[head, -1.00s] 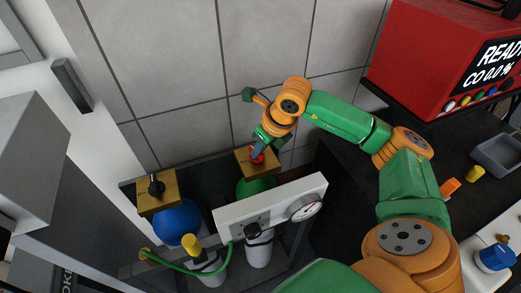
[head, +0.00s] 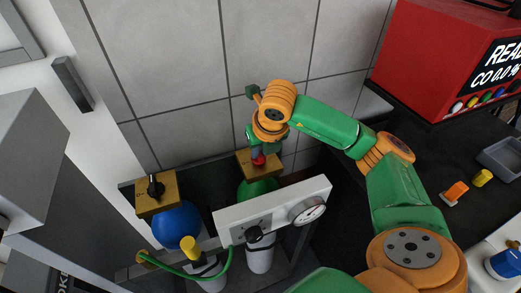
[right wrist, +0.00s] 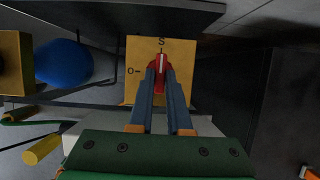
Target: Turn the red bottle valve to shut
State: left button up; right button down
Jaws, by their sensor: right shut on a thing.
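The red bottle valve (right wrist: 158,68) sits on a tan plate (right wrist: 184,88) marked S at the top and O at the left. Its white pointer line points up, about in line with the S mark. My right gripper (right wrist: 161,78) is shut on the red valve, one finger on each side. In the head view the red valve (head: 258,160) shows small under my right gripper (head: 257,150), on top of the green bottle (head: 254,190). My left gripper is not in view.
A blue bottle (head: 178,226) with a black-knobbed tan plate (head: 166,202) stands at the left. A white panel with a gauge (head: 307,210) stands in front of the green bottle. A tiled wall (head: 170,60) rises behind. A red monitor (head: 428,60) stands at the right.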

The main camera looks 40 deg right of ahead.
jog(key=c, duration=0.9)
grip_release()
jog(key=shift+o, duration=0.2)
jog(key=v, duration=0.7)
